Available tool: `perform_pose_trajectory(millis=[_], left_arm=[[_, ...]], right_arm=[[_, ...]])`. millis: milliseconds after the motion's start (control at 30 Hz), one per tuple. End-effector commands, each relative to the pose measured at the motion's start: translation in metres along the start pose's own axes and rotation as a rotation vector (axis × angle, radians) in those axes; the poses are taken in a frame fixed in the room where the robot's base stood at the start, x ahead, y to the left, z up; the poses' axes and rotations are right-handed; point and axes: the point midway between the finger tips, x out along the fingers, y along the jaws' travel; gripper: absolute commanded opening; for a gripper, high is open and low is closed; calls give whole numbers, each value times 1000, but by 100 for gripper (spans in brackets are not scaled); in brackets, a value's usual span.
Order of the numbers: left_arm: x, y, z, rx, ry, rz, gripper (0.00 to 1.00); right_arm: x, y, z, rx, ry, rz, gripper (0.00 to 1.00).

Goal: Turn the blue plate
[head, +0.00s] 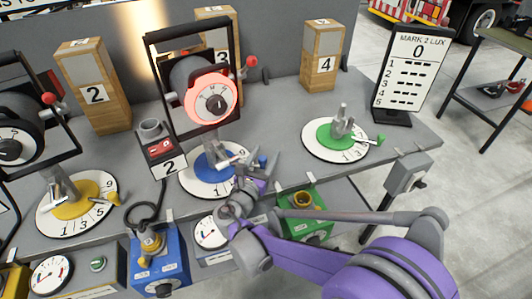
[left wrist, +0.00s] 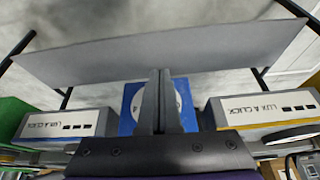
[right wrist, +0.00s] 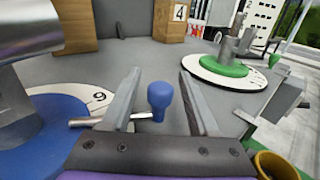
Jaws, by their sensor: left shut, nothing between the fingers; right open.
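The blue plate (head: 208,161) lies on a white numbered dial in the middle of the bench, with a lamp's stand on it. It also shows at the lower left of the right wrist view (right wrist: 55,138). A short metal lever with a blue knob (right wrist: 160,98) sticks out from the plate's side. My right gripper (right wrist: 160,82) is open, with the blue knob between its fingers and not clamped. In the head view the right gripper (head: 252,178) is beside the plate's right edge. My left gripper (left wrist: 158,80) is shut and empty, away from the plate and out of the head view.
A yellow plate (head: 72,200) is on the left and a green plate (head: 322,133) on the right. A lit red-rimmed lamp (head: 212,98) stands above the blue plate. Coloured boxes, including a blue one (head: 158,262), line the bench front. A score board (head: 400,75) stands at right.

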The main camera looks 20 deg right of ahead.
Motion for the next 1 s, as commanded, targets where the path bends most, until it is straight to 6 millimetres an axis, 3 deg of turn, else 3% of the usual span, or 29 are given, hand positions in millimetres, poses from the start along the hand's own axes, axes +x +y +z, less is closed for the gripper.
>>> perform_pose_trajectory(millis=[133,433,767,1000], left_arm=[[0,0,0,0,0,0,0],[0,0,0,0,0,0,0],[0,0,0,0,0,0,0],[0,0,0,0,0,0,0]], right_arm=[[10,0,0,0,0,0,61],[12,0,0,0,1,0,59],[12,0,0,0,1,0,0],[11,0,0,0,1,0,0]])
